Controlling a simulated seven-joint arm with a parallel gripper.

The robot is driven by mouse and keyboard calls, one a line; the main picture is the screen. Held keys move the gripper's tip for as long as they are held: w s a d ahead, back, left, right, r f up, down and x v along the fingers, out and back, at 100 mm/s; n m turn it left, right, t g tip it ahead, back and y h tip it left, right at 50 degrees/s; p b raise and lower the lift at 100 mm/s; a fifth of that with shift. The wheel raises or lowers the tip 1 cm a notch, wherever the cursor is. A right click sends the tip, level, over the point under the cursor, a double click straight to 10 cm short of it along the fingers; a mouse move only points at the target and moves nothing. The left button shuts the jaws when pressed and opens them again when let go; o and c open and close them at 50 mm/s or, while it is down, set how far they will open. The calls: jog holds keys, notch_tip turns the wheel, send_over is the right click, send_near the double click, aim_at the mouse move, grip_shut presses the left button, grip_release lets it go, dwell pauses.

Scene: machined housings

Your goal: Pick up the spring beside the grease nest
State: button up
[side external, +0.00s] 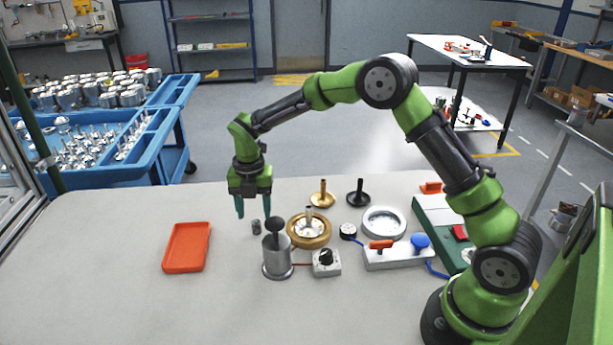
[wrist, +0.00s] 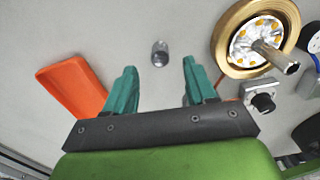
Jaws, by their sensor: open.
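The spring (side external: 256,227) is a small grey cylinder standing on the pale table. In the wrist view the spring (wrist: 160,56) shows just beyond the fingertips, between their lines. My gripper (side external: 254,213) points down with two teal fingers apart. It is open and empty, close above the spring. In the wrist view my gripper (wrist: 159,66) has clear table between its fingers. A brass ring with a silver hub and post (side external: 309,231), probably the grease nest, stands right of the spring. It also shows in the wrist view (wrist: 233,60).
A metal cup (side external: 277,262) with a dark plunger stands close in front of the spring. A knob box (side external: 326,263) is right of the cup. An orange tray (side external: 187,247) lies to the left. The table beyond the spring is clear.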

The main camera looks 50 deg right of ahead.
aim_at(256, 222)
notch_tip(256, 222, down, 5)
jog(key=shift+d+r, duration=0.1)
jog(key=shift+d, duration=0.05)
